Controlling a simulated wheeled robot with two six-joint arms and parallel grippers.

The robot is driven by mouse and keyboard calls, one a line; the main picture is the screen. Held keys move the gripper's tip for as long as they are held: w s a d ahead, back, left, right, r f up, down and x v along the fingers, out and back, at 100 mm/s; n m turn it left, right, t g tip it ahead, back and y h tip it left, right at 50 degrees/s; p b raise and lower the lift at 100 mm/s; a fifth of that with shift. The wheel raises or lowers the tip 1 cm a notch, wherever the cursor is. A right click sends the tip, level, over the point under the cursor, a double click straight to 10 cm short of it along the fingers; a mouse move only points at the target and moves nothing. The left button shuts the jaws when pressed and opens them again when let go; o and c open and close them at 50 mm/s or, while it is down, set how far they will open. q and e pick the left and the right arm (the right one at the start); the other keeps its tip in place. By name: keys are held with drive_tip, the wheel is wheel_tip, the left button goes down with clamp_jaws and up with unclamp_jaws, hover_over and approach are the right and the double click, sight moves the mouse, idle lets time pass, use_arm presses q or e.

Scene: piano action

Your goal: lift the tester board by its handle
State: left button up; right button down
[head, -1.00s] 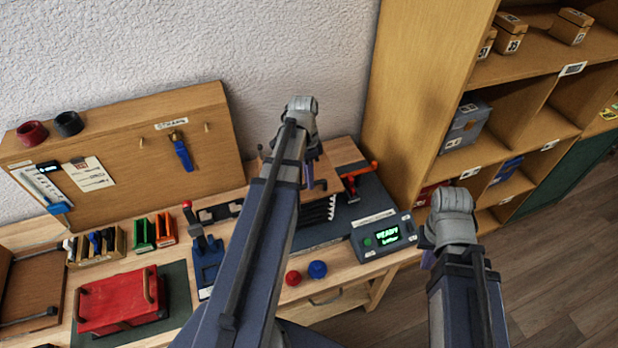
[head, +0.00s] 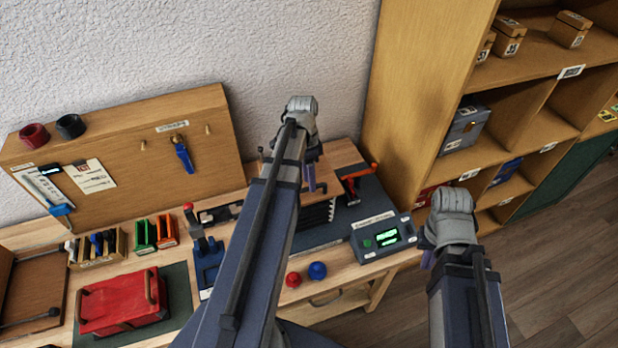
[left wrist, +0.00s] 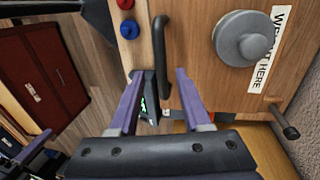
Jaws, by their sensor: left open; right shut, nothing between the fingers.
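The tester board (left wrist: 205,80) is a wooden panel with a dark bar handle (left wrist: 160,50), a round grey weight (left wrist: 243,38) and a white label. In the head view its wooden top (head: 327,172) is partly hidden behind my left arm. My left gripper (left wrist: 160,75) is open over the board, one purple finger on each side of the handle in the picture. I cannot tell how deep the handle sits between them. In the head view, my left gripper (head: 311,180) is partly covered by its arm. My right gripper (head: 428,258) is shut and empty, right of the display box.
A grey display box (head: 383,237) with a green screen stands right of the board. Red (head: 293,279) and blue (head: 317,270) knobs are at the bench front. A red case (head: 122,302) lies at left. A tall shelf (head: 420,90) stands close on the right.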

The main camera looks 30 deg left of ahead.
use_arm(q)
wheel_tip(320, 180, up, 8)
drive_tip(key=w+a+p, duration=0.1)
drive_tip(key=p, duration=0.6)
drive_tip(key=shift+f, duration=0.2)
drive_tip(key=shift+c, duration=0.3)
idle(1.5)
